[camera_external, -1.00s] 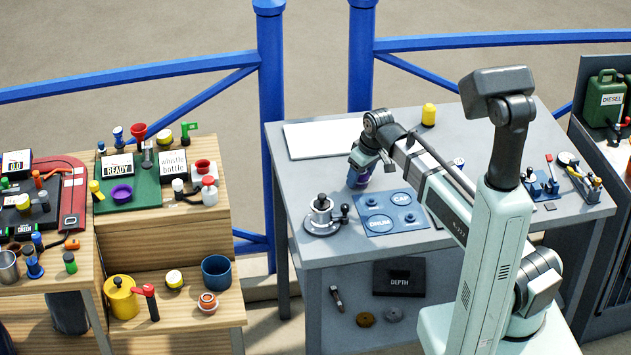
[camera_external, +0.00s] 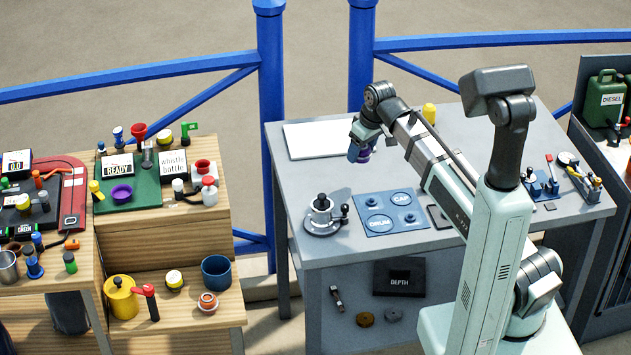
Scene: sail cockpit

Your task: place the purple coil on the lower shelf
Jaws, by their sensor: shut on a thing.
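My gripper (camera_external: 361,152) is shut on a small purple thing (camera_external: 364,156), which I take to be the purple coil. The fingers hide much of it. It is held above the grey workbench (camera_external: 300,185), in front of the white board. The lower shelf (camera_external: 180,318) is the lower wooden step at the left, well away from my gripper. A yellow pot (camera_external: 121,299), a red-handled tool (camera_external: 150,298), a yellow-and-white round piece (camera_external: 174,279), a blue cup (camera_external: 216,272) and an orange-and-white ring (camera_external: 208,302) stand on it.
A blue mat (camera_external: 392,212) marked DRUM and CAP lies below my gripper. A metal winch (camera_external: 323,214) stands left of it. A purple ring (camera_external: 122,193) sits on the green board of the upper wooden step. Blue railing (camera_external: 272,130) runs behind. The lower shelf's front has some free room.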

